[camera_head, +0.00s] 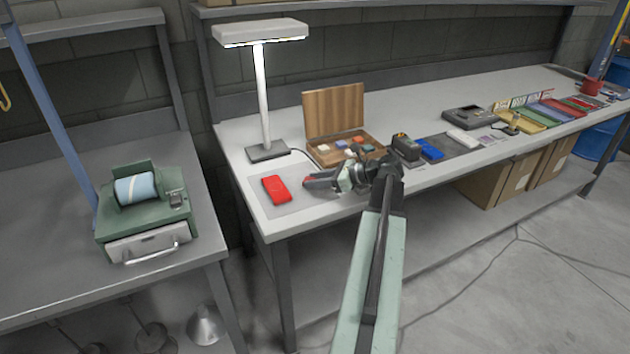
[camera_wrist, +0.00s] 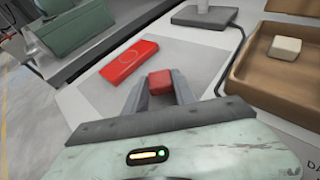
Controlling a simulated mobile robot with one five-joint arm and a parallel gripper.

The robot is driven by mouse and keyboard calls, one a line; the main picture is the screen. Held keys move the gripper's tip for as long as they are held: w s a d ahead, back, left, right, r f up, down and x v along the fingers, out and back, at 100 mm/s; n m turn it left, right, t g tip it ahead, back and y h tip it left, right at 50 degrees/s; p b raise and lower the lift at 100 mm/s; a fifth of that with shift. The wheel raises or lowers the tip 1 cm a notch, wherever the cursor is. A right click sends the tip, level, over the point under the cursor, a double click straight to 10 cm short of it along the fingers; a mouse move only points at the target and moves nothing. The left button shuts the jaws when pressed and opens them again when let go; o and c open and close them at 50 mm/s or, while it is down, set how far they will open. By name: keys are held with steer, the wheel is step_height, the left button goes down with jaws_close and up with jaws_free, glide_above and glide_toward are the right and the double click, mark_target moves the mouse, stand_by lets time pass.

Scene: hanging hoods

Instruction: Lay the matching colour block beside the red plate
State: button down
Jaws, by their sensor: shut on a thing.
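The red plate (camera_head: 276,190) lies flat on a grey mat at the left end of the long workbench; it also shows in the wrist view (camera_wrist: 129,62). My gripper (camera_head: 308,183) is just right of the plate, over the mat. In the wrist view my gripper (camera_wrist: 160,84) is shut on a red block (camera_wrist: 160,82), which sits between its fingertips. The block is apart from the plate, and its colour matches. I cannot tell whether the block touches the mat.
An open wooden box (camera_head: 322,150) with several coloured blocks stands behind my gripper. A lamp (camera_head: 267,150) stands at the back left. A blue plate (camera_head: 430,149) and a black device (camera_head: 405,147) lie to the right. A green machine (camera_head: 145,210) sits on the other bench.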

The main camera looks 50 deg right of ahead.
steer(key=shift+f, duration=0.25)
steer(key=c, duration=0.9)
jaws_free()
steer(key=shift+c, duration=0.2)
steer(key=p+v, duration=0.2)
steer(key=v, duration=0.5)
steer(key=shift+r+p, duration=0.15)
steer(key=shift+p, duration=0.15)
steer(key=shift+s+d, duration=0.1)
steer(key=shift+s, duration=0.2)
